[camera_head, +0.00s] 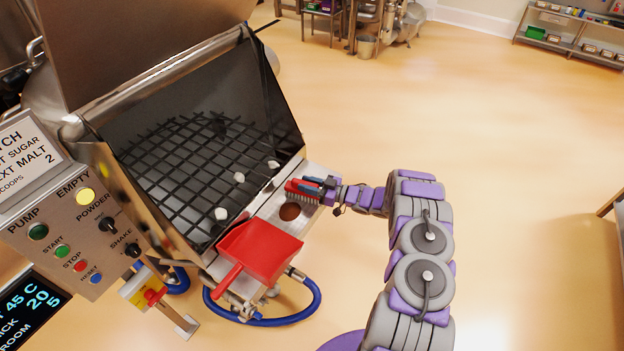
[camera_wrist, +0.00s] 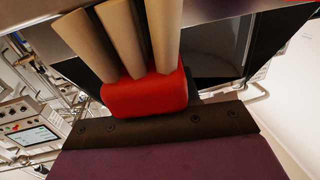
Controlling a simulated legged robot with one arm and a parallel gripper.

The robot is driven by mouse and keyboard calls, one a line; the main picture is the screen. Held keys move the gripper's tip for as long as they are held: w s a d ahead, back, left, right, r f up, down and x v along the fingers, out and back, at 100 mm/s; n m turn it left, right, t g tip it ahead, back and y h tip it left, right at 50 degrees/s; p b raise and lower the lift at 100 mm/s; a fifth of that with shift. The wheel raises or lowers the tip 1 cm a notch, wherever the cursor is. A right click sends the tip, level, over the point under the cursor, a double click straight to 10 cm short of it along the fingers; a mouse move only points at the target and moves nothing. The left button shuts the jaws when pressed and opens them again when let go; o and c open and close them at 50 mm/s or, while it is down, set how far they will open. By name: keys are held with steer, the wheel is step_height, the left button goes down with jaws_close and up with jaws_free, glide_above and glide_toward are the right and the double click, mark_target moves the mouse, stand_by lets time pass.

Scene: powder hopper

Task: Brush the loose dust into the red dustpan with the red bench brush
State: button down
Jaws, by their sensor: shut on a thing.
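The red bench brush (camera_head: 302,188) is held by my gripper (camera_head: 327,186) over the steel ledge at the hopper's front, bristles downward. In the wrist view the brush's red body (camera_wrist: 148,95) and thick beige bristle tufts (camera_wrist: 122,42) fill the middle; the fingertips are hard to make out there. The loose dust (camera_head: 290,211) is a brown round patch on the ledge, just below the brush in the picture. The red dustpan (camera_head: 266,247) lies at the ledge's lower left, its handle pointing down-left. The dust is outside the pan. I cannot tell whether the bristles touch the ledge.
The hopper's black grate (camera_head: 185,160) lies behind the ledge with several white lumps on it. A control panel (camera_head: 80,235) stands at the left. A blue hose (camera_head: 310,300) loops below the dustpan. The floor to the right is open.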

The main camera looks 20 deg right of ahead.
steer(key=shift+s+a, duration=0.45)
steer(key=shift+a, duration=0.15)
steer(key=shift+s+a+p, duration=0.25)
steer(key=shift+s+p, duration=0.3)
steer(key=shift+s, duration=0.25)
steer(key=shift+s+a+p, duration=0.3)
steer(key=shift+s+a, duration=0.6)
steer(key=shift+a, duration=0.3)
steer(key=shift+s+a+p, duration=0.3)
steer(key=shift+s+a, duration=0.4)
steer(key=shift+s, duration=0.25)
steer(key=shift+s+a+p, duration=0.45)
steer(key=shift+s+a, duration=1.75)
steer(key=shift+s, duration=0.1)
steer(key=shift+w+d+r+p, duration=0.15)
steer(key=shift+w+r+p, duration=0.1)
steer(key=shift+r, duration=0.55)
steer(key=shift+w+d+r+p, duration=0.1)
steer(key=shift+d+r+p, duration=0.1)
steer(key=shift+r, duration=0.6)
steer(key=shift+w+d+r+p, duration=0.15)
steer(key=shift+w+r+p, duration=0.1)
steer(key=shift+r, duration=0.55)
